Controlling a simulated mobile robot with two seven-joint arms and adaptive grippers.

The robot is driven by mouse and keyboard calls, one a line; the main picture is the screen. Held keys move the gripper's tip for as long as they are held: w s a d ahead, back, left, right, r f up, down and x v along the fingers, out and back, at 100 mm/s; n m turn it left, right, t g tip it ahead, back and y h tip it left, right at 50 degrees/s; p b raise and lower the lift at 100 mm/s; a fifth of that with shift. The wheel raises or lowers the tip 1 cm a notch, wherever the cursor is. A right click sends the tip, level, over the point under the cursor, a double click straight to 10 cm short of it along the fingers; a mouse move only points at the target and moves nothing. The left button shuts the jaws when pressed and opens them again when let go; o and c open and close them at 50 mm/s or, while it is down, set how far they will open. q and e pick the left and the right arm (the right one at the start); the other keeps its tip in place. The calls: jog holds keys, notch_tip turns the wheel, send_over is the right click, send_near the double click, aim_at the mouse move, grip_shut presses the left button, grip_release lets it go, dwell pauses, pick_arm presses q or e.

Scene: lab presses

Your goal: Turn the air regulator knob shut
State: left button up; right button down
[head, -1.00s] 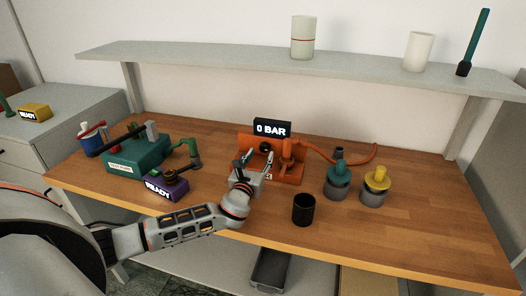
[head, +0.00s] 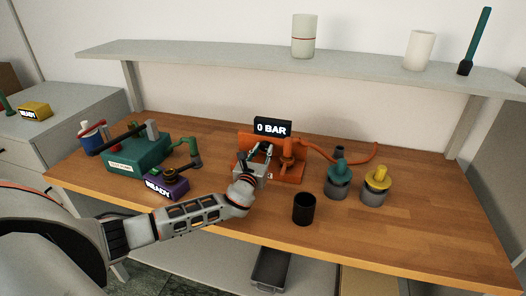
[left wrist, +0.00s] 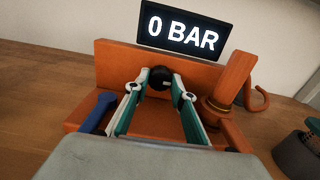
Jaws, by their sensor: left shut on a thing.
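The air regulator is an orange unit (head: 291,171) at the back middle of the wooden table. Its display (head: 272,128) reads 0 BAR. In the left wrist view the black round knob (left wrist: 160,78) sits on the orange upright plate (left wrist: 117,62), below the display (left wrist: 184,35). My left gripper (head: 261,150) reaches the front of the unit and mostly hides the knob in the head view. In the left wrist view its fingertips (left wrist: 158,86) are shut on the knob, one on each side. My right gripper is in neither view.
An orange hose (head: 335,158) runs right from the unit. A blue lever (left wrist: 98,112) lies left of my fingers. A black cup (head: 304,209), teal-topped jar (head: 338,182) and yellow-topped jar (head: 376,186) stand right. A green machine (head: 137,153) and purple READY box (head: 167,187) stand left.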

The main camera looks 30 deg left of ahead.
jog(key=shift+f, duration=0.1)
pick_arm(q)
jog(key=n+b, duration=0.1)
jog(key=n, duration=0.2)
jog(key=shift+f, duration=0.1)
jog(key=n+b, duration=0.2)
jog(key=n, duration=0.4)
jog(key=shift+n, duration=0.3)
jog(key=n, duration=0.3)
jog(key=shift+b, duration=0.3)
jog(key=n, duration=0.4)
jog(key=shift+r+n, duration=0.2)
jog(key=shift+n, duration=0.4)
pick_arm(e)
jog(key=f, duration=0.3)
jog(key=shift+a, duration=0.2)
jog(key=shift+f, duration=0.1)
pick_arm(q)
jog(key=o, duration=1.1)
